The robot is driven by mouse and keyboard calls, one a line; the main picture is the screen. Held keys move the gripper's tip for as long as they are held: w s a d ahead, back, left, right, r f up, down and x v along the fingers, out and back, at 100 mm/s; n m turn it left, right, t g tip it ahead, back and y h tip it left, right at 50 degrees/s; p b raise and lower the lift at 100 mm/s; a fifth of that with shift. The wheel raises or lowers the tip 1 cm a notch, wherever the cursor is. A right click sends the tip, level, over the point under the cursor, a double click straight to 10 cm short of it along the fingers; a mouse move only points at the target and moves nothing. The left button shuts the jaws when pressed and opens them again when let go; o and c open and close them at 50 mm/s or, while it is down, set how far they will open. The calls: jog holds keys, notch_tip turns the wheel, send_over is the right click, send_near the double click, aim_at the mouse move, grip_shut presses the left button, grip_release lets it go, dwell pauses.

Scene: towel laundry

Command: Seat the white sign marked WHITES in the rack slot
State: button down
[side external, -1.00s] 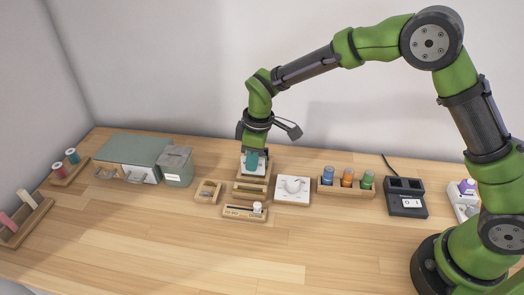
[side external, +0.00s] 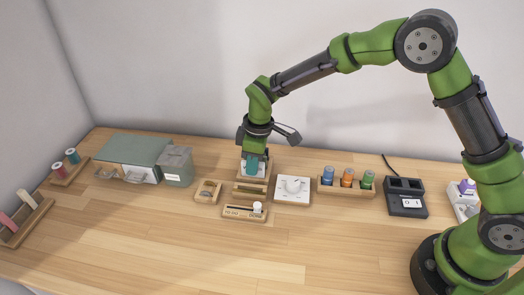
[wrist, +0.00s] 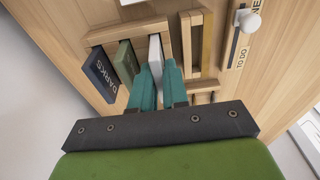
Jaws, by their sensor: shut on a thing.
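The white sign (wrist: 155,48) stands on edge between the teal fingers of my gripper (wrist: 158,68) in the wrist view. My gripper is shut on it. The sign is over or in the wooden rack (wrist: 128,33), beside a green sign (wrist: 126,62) and a dark sign marked DARKS (wrist: 101,76). No lettering on the white sign is legible, and its lower edge is hidden, so I cannot tell how deep it sits. In the side view my gripper (side external: 252,167) points down at the rack, and its fingers hide much of the rack and signs.
A wooden frame (side external: 250,190) and a slider board with a white knob (side external: 245,213) lie in front of the rack. A small wooden tray (side external: 207,192) is left, a white dial plate (side external: 292,191) right. The front table is clear.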

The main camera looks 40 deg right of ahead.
jog(key=shift+f, duration=0.4)
dwell(0.3)
jog(key=c, duration=0.6)
grip_release()
jog(key=shift+d, duration=0.1)
jog(key=shift+w, duration=0.1)
jog(key=shift+w+d+r, duration=0.1)
jog(key=shift+r, duration=0.65)
jog(key=shift+s+a+r, duration=0.1)
jog(key=shift+a+r, duration=0.05)
jog(key=shift+r, duration=1.25)
jog(key=shift+s+a+r, duration=0.1)
jog(key=shift+r, duration=1.3)
